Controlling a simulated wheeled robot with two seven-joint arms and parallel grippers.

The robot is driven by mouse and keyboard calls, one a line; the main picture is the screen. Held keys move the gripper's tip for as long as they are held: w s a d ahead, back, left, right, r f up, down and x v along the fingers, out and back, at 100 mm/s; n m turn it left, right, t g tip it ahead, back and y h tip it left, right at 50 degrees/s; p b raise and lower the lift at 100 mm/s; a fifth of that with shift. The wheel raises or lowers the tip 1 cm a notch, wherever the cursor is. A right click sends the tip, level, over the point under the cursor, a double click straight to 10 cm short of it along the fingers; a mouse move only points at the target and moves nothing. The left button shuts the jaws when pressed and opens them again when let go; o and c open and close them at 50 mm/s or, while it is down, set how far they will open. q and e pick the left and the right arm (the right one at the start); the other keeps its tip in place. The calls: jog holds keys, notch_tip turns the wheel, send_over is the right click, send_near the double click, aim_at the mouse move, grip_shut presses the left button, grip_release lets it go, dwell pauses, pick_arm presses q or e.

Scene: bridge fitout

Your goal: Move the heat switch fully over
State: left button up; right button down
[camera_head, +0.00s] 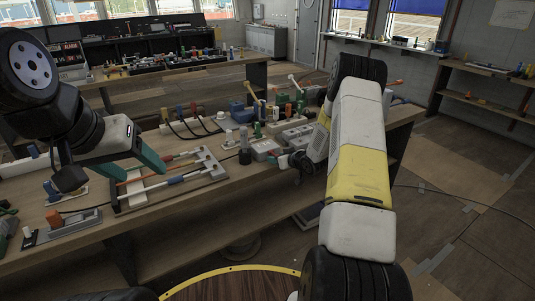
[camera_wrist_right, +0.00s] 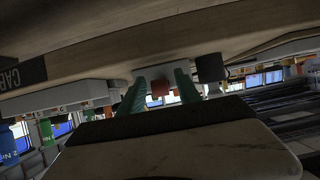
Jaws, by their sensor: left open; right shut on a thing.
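A small grey box (camera_head: 264,149) sits near the front edge of the workbench, just left of my right gripper (camera_head: 290,160). In the right wrist view my right gripper (camera_wrist_right: 160,92) has its green fingers on either side of a small red block (camera_wrist_right: 159,88), which sits on a pale housing (camera_wrist_right: 148,74). This red block looks like the heat switch's lever, but I can read no label on it. My right gripper is shut on it; the contact is hard to see. My left gripper (camera_head: 133,167), with teal fingers, is open and empty above the bench's left part.
Grey boxes (camera_head: 297,133) and several coloured-handled items crowd the bench behind my right gripper. In the wrist view a dark block (camera_wrist_right: 211,67) stands close right of the fingers.

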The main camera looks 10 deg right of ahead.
jog(key=g, duration=0.1)
jog(key=r+g+h, duration=0.1)
jog(key=g, duration=0.1)
jog(key=shift+w+d+r, duration=0.1)
jog(key=shift+w+r, duration=0.05)
jog(key=shift+r, duration=0.15)
jog(key=shift+w+r+g+h, duration=0.15)
jog(key=shift+r+g+h, duration=0.35)
jog(key=shift+g, duration=0.5)
jog(key=c, duration=0.8)
grip_release()
jog(key=shift+c, duration=0.2)
jog(key=v, duration=0.7)
jog(key=shift+r, duration=0.35)
